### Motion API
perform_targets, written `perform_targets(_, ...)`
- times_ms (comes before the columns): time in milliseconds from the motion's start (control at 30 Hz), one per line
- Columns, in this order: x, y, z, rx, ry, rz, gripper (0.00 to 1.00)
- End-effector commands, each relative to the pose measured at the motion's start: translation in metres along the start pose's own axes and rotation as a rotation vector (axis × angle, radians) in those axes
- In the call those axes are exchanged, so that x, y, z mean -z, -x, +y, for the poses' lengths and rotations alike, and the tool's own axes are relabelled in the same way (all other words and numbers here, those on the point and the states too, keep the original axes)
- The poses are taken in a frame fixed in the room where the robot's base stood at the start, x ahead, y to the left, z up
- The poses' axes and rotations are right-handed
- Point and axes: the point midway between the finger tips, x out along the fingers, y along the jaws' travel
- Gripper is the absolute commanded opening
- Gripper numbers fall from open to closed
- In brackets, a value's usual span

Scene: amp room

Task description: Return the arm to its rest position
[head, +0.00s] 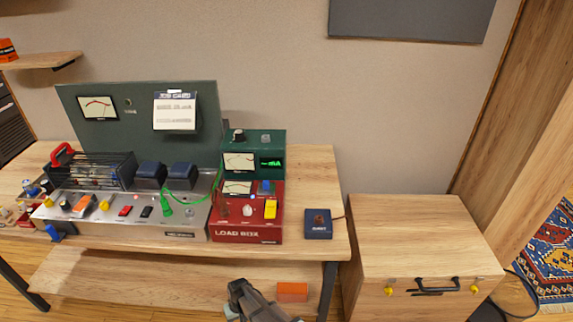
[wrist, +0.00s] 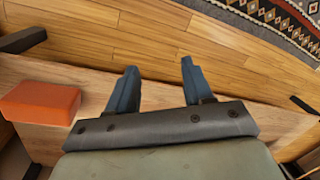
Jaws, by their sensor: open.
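My gripper shows in the wrist view with its two blue fingers (wrist: 157,92) spread apart and nothing between them. Behind the fingers are a pale wooden board and the plank floor. In the head view my dark grey arm (head: 255,302) shows at the bottom edge, in front of the lower shelf; the fingertips are not clear there. An orange block (head: 292,291) lies on the lower shelf just right of the arm, and it also shows at the left in the wrist view (wrist: 40,102), apart from the fingers.
The wooden bench (head: 315,220) carries a silver amp chassis (head: 190,215), a red load box (head: 247,235), a green meter box (head: 254,150) and a small blue box (head: 318,224). A wooden cabinet (head: 420,235) with a black handle stands at right. A patterned rug (wrist: 285,22) lies on the floor.

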Motion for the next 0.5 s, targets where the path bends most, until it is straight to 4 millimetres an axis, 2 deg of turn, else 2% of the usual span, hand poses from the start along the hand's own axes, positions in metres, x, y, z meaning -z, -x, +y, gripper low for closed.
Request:
perform_targets(33,-0.021,0.001,0.023,-0.008,-0.031,-0.023,0.51)
perform_targets(200,-0.08,0.0,0.083,-0.029,-0.12,-0.1,0.51)
perform_targets(400,-0.155,0.003,0.138,-0.042,-0.224,-0.192,0.51)
perform_targets(500,-0.195,0.006,0.158,-0.043,-0.275,-0.24,0.51)
